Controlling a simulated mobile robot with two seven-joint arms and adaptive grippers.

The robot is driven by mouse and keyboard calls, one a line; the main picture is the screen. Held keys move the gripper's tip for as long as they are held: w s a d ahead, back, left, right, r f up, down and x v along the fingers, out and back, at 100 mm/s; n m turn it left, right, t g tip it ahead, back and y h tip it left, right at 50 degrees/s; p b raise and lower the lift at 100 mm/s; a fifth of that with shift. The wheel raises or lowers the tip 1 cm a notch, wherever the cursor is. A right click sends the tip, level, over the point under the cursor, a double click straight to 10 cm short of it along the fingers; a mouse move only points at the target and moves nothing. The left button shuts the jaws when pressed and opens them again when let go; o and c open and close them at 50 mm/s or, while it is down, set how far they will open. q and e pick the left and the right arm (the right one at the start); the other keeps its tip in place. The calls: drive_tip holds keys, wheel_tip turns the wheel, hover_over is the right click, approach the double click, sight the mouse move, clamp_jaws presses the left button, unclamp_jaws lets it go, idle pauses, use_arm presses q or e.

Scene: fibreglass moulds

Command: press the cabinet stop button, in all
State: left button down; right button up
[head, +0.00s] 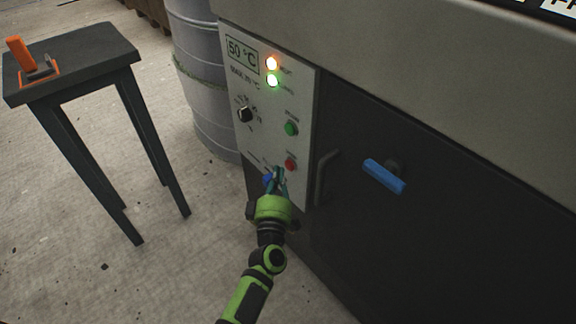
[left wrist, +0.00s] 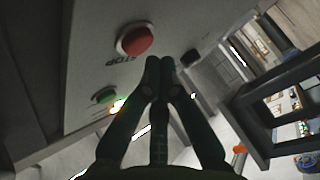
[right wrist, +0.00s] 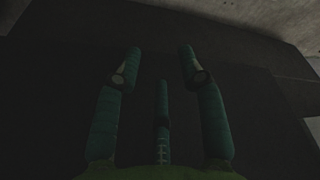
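The red stop button (head: 290,164) is low on the cabinet's pale control panel (head: 250,138). It shows large in the left wrist view (left wrist: 135,39), with the word STOP beside it. My left gripper (head: 276,174) is at the panel, just below and left of the button in the head view. In the left wrist view its fingertips (left wrist: 160,64) are together and empty, close beside the red button; I cannot tell whether they touch the panel. My right gripper (right wrist: 160,50) shows only in the right wrist view, with its fingers apart and nothing between them.
The panel has a green button (head: 291,128), a black dial (head: 244,114), an orange lamp (head: 272,63) and a green lamp (head: 272,80), both lit. A door handle (head: 323,178) and a blue lever (head: 384,175) are right of it. A barrel (head: 205,90) and a dark table (head: 85,55) stand left.

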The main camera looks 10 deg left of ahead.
idle(0.7)
use_arm(q)
drive_tip(key=shift+w+d, duration=0.25)
drive_tip(key=shift+w, duration=0.1)
drive_tip(key=shift+w+d, duration=0.3)
idle(0.8)
drive_tip(key=shift+s+a, duration=0.5)
drive_tip(key=shift+s, duration=0.15)
drive_tip(key=s+a+p, duration=0.1)
drive_tip(key=s, duration=0.1)
drive_tip(key=s+a+p, duration=0.1)
drive_tip(key=s+a, duration=0.1)
drive_tip(key=shift+a, duration=0.1)
idle(0.4)
